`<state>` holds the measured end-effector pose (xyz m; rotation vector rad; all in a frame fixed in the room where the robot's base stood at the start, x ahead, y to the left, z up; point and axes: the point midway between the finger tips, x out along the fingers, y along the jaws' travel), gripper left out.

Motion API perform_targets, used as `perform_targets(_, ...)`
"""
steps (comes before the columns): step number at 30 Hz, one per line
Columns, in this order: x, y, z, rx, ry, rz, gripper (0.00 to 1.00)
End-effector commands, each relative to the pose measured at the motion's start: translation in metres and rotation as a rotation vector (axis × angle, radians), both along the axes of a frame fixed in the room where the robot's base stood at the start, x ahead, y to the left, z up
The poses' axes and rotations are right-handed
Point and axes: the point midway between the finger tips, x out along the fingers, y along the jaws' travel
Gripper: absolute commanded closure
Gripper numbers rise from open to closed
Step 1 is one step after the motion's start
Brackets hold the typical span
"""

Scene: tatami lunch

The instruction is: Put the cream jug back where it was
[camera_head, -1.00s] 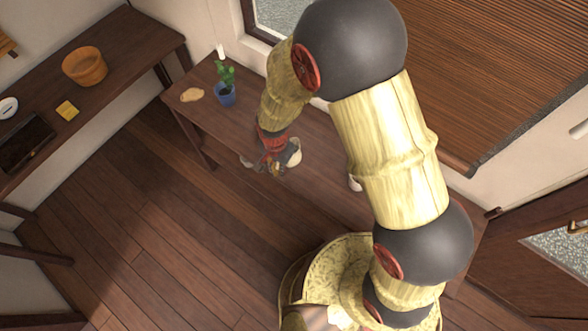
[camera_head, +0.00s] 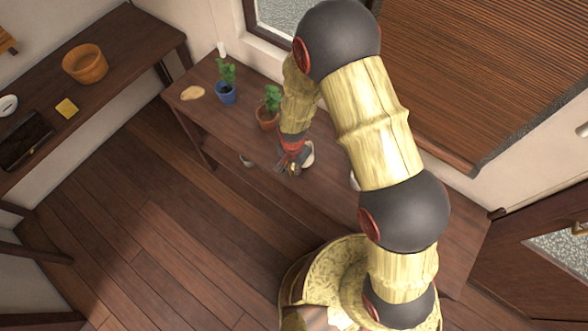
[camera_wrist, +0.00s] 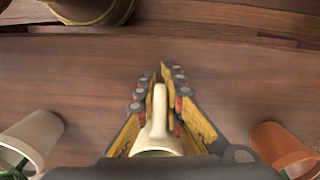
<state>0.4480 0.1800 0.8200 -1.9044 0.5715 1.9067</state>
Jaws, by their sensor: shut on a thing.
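The cream jug (camera_head: 309,154) shows in the head view as a small pale shape just right of my gripper (camera_head: 290,164), near the front edge of the brown table. In the wrist view the jug (camera_wrist: 157,138) lies between the two yellow fingers of my gripper (camera_wrist: 160,90), with its narrow pale part pointing up the picture. The fingers are shut on it. Most of the jug's body is hidden by my gripper. I cannot tell how high it is above the table.
A terracotta pot with a plant (camera_head: 267,117) stands behind my gripper, and a blue pot (camera_head: 226,94) farther left. A white pot (camera_wrist: 36,138) is left in the wrist view. The table (camera_head: 200,120) has clear room at left.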

Motion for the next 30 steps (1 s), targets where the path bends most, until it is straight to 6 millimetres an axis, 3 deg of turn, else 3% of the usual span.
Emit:
perform_targets(8,0.0001,0.0001,-0.0033,0.0,0.0,0.0,1.0)
perform_targets(9,-0.0004,-0.0001,-0.0025,-0.001,0.001,0.0,0.89)
perform_targets(18,-0.0003,-0.0002,-0.0022,-0.001,0.001,0.0,0.73)
perform_targets(30,0.0005,0.0003,0.0055,0.0,-0.001,0.0,0.73)
